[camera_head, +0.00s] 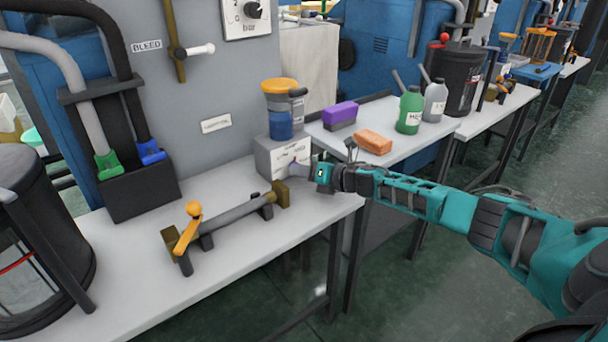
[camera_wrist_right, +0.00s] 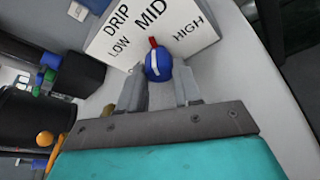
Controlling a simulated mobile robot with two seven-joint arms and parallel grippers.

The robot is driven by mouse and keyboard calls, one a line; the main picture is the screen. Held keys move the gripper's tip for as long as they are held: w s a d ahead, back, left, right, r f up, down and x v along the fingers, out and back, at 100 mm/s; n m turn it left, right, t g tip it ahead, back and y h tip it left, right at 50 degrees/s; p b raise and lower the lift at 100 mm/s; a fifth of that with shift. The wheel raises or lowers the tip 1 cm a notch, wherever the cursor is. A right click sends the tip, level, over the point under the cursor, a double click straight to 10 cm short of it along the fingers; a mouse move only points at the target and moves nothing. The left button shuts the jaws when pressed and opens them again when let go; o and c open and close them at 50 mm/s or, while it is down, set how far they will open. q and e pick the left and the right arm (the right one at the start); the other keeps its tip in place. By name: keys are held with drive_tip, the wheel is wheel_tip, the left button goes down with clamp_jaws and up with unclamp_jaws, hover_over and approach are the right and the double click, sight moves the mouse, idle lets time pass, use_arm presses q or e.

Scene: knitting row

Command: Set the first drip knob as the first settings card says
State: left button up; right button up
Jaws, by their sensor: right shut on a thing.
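The drip knob (camera_wrist_right: 158,66) is blue with a white line and a red tip, seen in the right wrist view. It sits on a white dial plate (camera_wrist_right: 112,32) lettered DRIP, LOW, MID and HIGH. Its red tip points up towards MID. My right gripper (camera_wrist_right: 160,88) is shut on the knob, a grey finger on each side. In the head view my right gripper (camera_head: 304,170) reaches from the right to the front of the grey drip box (camera_head: 268,157), partly covering the dial. I cannot make out a settings card. My left gripper is not in view.
An oiler cup with an orange lid (camera_head: 280,86) stands on the drip box. A bar with an orange handle (camera_head: 187,235) lies on the bench to the left. Purple (camera_head: 340,113) and orange (camera_head: 373,141) blocks and bottles (camera_head: 410,108) stand on the bench behind.

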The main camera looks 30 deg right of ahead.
drive_tip(key=shift+m, duration=0.3)
idle(0.4)
drive_tip(key=o, duration=0.7)
drive_tip(key=shift+o, duration=0.2)
drive_tip(key=shift+s+d+r, duration=0.1)
drive_tip(key=shift+s+d, duration=0.1)
drive_tip(key=shift+s, duration=0.2)
drive_tip(key=p+v, duration=0.2)
drive_tip(key=v, duration=1)
drive_tip(key=shift+p, duration=0.35)
